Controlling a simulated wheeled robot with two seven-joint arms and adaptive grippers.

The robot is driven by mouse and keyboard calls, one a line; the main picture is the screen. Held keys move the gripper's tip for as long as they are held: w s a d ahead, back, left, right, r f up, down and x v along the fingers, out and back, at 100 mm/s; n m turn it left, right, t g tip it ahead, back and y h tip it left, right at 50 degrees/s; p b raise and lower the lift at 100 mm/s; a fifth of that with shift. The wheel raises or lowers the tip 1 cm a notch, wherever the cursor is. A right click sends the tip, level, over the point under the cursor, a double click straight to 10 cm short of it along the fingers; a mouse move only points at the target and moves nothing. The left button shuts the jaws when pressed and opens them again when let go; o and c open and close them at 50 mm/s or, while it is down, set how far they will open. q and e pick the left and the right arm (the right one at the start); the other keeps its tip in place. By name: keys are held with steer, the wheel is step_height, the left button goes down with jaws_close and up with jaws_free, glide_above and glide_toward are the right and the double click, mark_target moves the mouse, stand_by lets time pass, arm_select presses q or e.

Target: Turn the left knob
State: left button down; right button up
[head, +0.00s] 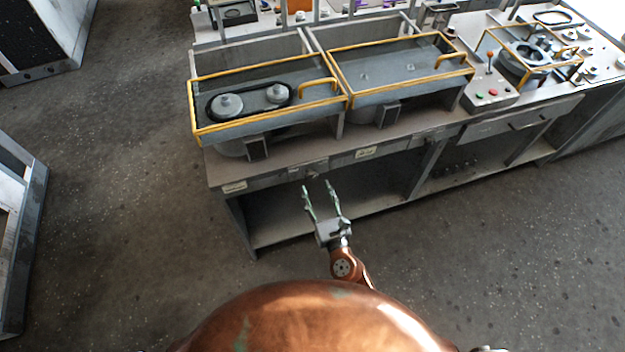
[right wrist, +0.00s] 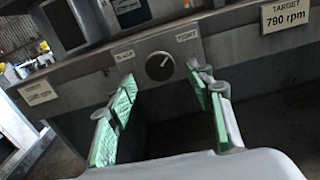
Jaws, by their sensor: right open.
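A round dark knob (right wrist: 160,66) with a light pointer mark sits on a grey front panel in the right wrist view. Its mark points to the upper right. A label reading TIGHT (right wrist: 187,36) is at its upper right, and another small label (right wrist: 123,55) is at its left. My right gripper (right wrist: 166,82) is open and empty, with green-padded fingers on either side of the knob's line, apparently short of it. In the head view this gripper (head: 317,186) is in front of the bench's front edge. My left gripper is out of view.
The bench (head: 270,180) carries two yellow-railed housings, the left one with a belt and pulleys (head: 250,100). A plate reading TARGET 790 rpm (right wrist: 286,14) is right of the knob. A button box (head: 490,92) stands farther right.

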mark_target(312, 178)
steer(key=shift+x, duration=2.35)
steer(key=shift+f, duration=0.1)
steer(key=c, duration=1.2)
